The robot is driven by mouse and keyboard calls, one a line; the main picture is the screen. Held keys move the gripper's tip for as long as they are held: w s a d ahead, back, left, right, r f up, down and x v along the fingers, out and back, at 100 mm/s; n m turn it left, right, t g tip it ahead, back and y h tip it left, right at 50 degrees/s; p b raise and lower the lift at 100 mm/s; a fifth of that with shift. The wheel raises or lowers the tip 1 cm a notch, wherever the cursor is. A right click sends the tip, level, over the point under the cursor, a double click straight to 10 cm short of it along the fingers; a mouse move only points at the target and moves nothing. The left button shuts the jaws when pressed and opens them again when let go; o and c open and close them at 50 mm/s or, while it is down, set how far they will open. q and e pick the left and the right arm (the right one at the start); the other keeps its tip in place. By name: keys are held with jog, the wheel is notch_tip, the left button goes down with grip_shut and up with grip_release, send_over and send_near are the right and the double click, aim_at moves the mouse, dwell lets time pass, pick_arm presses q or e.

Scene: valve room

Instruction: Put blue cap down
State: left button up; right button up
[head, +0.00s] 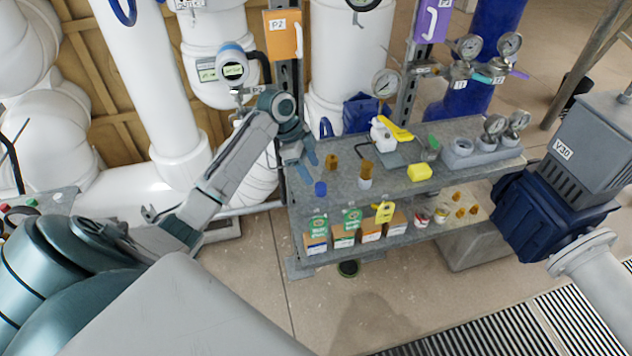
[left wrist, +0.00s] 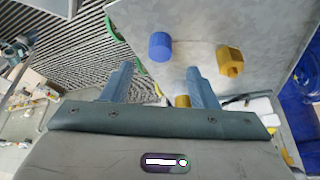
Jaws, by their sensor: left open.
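The blue cap (head: 320,188) stands on the grey top of the shelf unit (head: 345,188), close to its front left edge. In the left wrist view the blue cap (left wrist: 160,46) shows just beyond the fingertips, between their lines and apart from both. My left gripper (head: 308,163) is open and empty at the left end of the shelf top; its two blue-grey fingers also show in the left wrist view (left wrist: 160,75). A brass hex piece (head: 331,161) stands near the cap and shows to its right in the left wrist view (left wrist: 230,61). My right gripper is not in view.
A brass piece on a white base (head: 366,172), a yellow block (head: 419,172) and a yellow-and-white spray bottle (head: 385,133) stand farther right on the top. Several small boxes (head: 343,236) fill the lower shelf.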

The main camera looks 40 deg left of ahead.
pick_arm(q)
jog(key=w+b+v, duration=0.1)
jog(key=v, duration=0.5)
jog(key=shift+s, duration=0.5)
dwell(0.5)
